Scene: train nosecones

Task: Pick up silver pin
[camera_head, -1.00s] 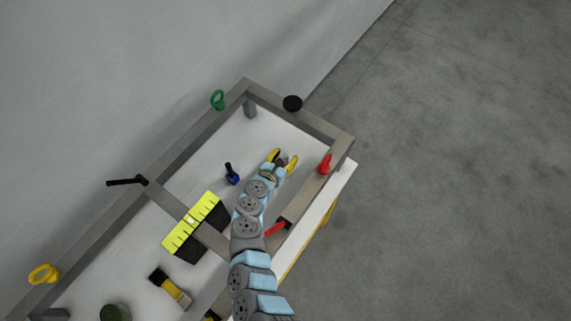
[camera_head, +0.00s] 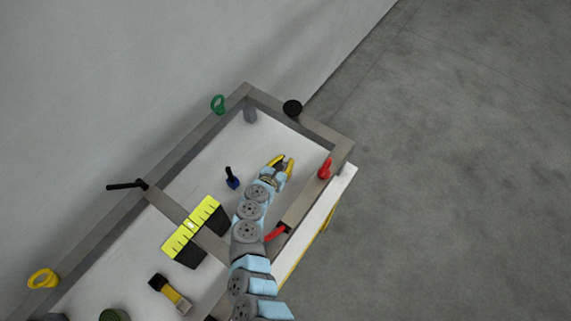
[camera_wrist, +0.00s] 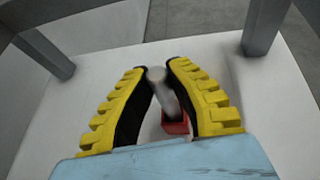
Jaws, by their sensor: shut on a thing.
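The silver pin (camera_wrist: 157,76) shows in the wrist view, a grey rod with a rounded head between my gripper's two yellow fingers, near their tips. A red block or base (camera_wrist: 175,125) shows at its lower end. The pin is tilted in that view. My gripper (camera_wrist: 160,70) is shut on the pin, with black inner pads on both sides of it. In the head view my gripper (camera_head: 283,162) is over the white tabletop (camera_head: 215,165), inside the grey frame. The pin is too small to make out clearly there.
The grey frame (camera_head: 318,131) surrounds the work area. A red clamp-like piece (camera_head: 325,168) stands close to my gripper's right. A black knob (camera_head: 292,107) and a green ring (camera_head: 218,103) are on the frame.

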